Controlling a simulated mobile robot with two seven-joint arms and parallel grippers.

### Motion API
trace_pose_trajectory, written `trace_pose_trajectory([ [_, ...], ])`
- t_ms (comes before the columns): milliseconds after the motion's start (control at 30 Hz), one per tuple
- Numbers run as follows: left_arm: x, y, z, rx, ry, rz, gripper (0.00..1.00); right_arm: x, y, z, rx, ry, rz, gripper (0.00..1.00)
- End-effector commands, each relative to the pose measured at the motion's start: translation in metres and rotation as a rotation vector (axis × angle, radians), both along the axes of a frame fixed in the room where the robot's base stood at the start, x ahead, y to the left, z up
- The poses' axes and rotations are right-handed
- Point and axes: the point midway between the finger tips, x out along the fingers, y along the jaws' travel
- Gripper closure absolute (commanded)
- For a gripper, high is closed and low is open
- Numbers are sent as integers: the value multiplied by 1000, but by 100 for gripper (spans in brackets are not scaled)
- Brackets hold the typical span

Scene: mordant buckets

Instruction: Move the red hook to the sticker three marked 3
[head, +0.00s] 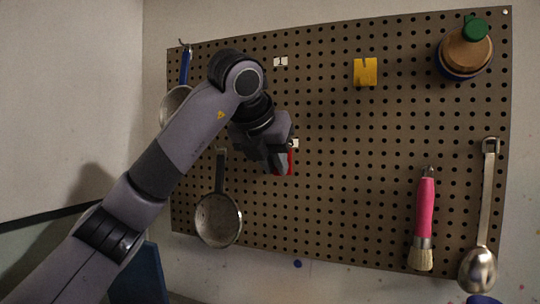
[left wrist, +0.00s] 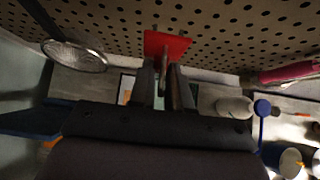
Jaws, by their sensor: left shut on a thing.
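The red hook (head: 291,163) is at the pegboard, mostly hidden behind my left gripper (head: 279,168) in the head view. In the left wrist view the red hook (left wrist: 167,43) shows as a flat red plate at the board, just beyond the fingertips. My left gripper (left wrist: 162,88) is shut on a part of the hook between its fingers. A white sticker (head: 295,143) peeks out just above the red hook; its mark is hidden. I cannot make out a sticker marked 3. My right gripper is in neither view.
The pegboard (head: 330,200) bears a sticker marked 1 (head: 281,61), a yellow hook (head: 365,72), a green-capped jar (head: 464,52), a pink brush (head: 425,205), a long spoon (head: 486,210), a pan (head: 218,218) and a blue-handled strainer (head: 176,102). The middle right of the board is bare.

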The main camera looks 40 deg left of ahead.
Motion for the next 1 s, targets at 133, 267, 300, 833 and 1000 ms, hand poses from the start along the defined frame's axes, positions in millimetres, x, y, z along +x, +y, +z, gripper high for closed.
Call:
trace_pose_trajectory([
  [133,14,4,4,-1,1,2,100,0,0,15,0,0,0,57],
  [267,25,6,3,-1,0,1,100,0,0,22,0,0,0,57],
  [300,27,7,3,0,1,1,100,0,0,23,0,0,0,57],
  [833,35,9,0,1,-1,1,100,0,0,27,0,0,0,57],
  [1000,35,9,0,0,-2,0,100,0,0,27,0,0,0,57],
])
